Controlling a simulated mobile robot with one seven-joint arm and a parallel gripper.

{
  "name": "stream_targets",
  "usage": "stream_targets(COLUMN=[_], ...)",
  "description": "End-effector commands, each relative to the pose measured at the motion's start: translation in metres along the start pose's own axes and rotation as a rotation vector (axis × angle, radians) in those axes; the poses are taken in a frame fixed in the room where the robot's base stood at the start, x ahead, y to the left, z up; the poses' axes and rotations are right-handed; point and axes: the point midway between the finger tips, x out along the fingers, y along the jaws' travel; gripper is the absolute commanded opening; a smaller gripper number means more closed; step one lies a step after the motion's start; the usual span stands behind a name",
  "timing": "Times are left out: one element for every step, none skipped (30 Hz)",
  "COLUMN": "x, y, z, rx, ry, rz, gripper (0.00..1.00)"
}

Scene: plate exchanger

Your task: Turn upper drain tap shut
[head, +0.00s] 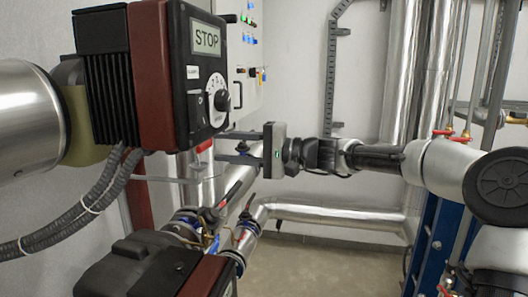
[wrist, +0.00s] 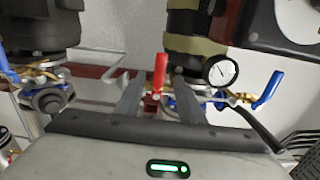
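A red lever handle (wrist: 159,72), which looks like the drain tap, stands upright in the wrist view, between and just beyond my gripper's fingers (wrist: 157,88). In the head view the red handle (head: 204,146) shows just below the red-and-black pump housing. My gripper (head: 222,148) reaches in from the right there, its fingers pointing left towards the handle. The fingers are apart, with gaps on both sides of the handle in the wrist view. I cannot tell whether the handle is touched. The tap's body is partly hidden behind the fingers.
A pump with a STOP display (head: 205,38) hangs above the handle. A second pump (head: 150,265) lies below. A pressure gauge (wrist: 221,71) and a blue lever (wrist: 268,90) are right of the fingers. Silver pipes (head: 330,215) run behind. Floor (head: 320,270) is clear.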

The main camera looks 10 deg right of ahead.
Motion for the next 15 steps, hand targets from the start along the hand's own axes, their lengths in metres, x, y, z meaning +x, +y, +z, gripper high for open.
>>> stream_targets(x=[-0.015,-0.022,-0.032,-0.04,-0.047,-0.056,-0.063,-0.07,-0.078,-0.083,-0.089,-0.095,-0.099,-0.102,-0.107], y=[0.001,0.001,0.001,0.001,0.001,0.001,0.001,0.0,0.0,0.0,0.0,0.0,0.0,0.0,0.0], z=[-0.002,-0.002,-0.002,-0.001,-0.002,-0.001,-0.001,-0.001,-0.001,0.0,-0.001,0.0,0.0,0.0,0.0], rx=[-0.001,-0.001,-0.001,-0.001,-0.001,-0.001,0.0,-0.001,0.0,0.0,0.0,0.0,0.0,0.0,0.001], ry=[0.006,0.005,0.006,0.005,0.006,0.004,0.005,0.003,0.004,0.002,0.003,0.002,0.001,0.002,0.001], rz=[0.001,0.001,0.001,0.001,0.001,0.001,0.001,0.001,0.001,0.001,0.001,0.0,0.0,0.0,-0.001], gripper=[0.35,0.35,0.35,0.35,0.35,0.35,0.35,0.35,0.35,0.35,0.35,0.35,0.35,0.35,0.35])
